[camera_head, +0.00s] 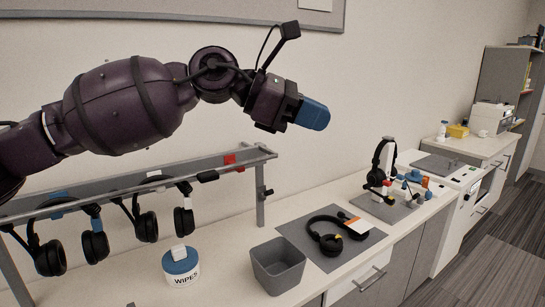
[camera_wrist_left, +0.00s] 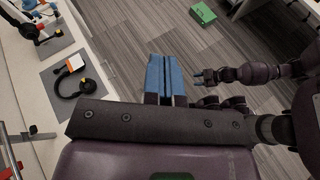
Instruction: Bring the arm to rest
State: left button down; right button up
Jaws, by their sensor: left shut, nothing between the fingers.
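My left arm (camera_head: 120,105) comes in from the left and is held raised above the headset rack. My left gripper (camera_head: 312,114) has blue fingertips, points right and slightly down, and is shut and empty in mid-air. In the left wrist view its blue fingers (camera_wrist_left: 166,77) lie side by side with nothing between them. My right gripper (camera_wrist_left: 200,77) shows small in the left wrist view, over the floor; I cannot tell whether it is open.
Headsets hang on a grey rack (camera_head: 260,205) below my left arm. A grey bin (camera_head: 278,268), wipes tub (camera_head: 181,268) and a headset (camera_head: 326,243) on a grey mat (camera_head: 300,226) stand on the counter. A green box (camera_wrist_left: 203,14) is on the open floor.

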pick_arm(q)
jog(key=w+a+f+m+t+y, duration=0.3)
jog(key=a+f+m+t, duration=0.6)
jog(key=f+m, duration=0.45)
jog(key=w+a+f+m+t+y, duration=0.2)
jog(key=w+a+f+m+t, duration=0.1)
jog(key=a+f+m+t, duration=0.85)
jog(key=s+a+f+n+g+y, duration=0.2)
jog(key=s+a+f+g+y, duration=0.1)
jog(key=s+f, duration=0.6)
jog(key=s+a+f+n+g+y, duration=0.3)
jog(key=s+a+f, duration=0.3)
jog(key=s+f, duration=0.4)
jog(key=s+a+f+n+g+y, duration=0.2)
jog(key=s+f, duration=0.7)
jog(key=f, duration=0.6)
jog(key=shift+s+a+n+g+y, duration=0.15)
jog(key=shift+a+n+g+y, duration=0.3)
jog(key=shift+a, duration=0.95)
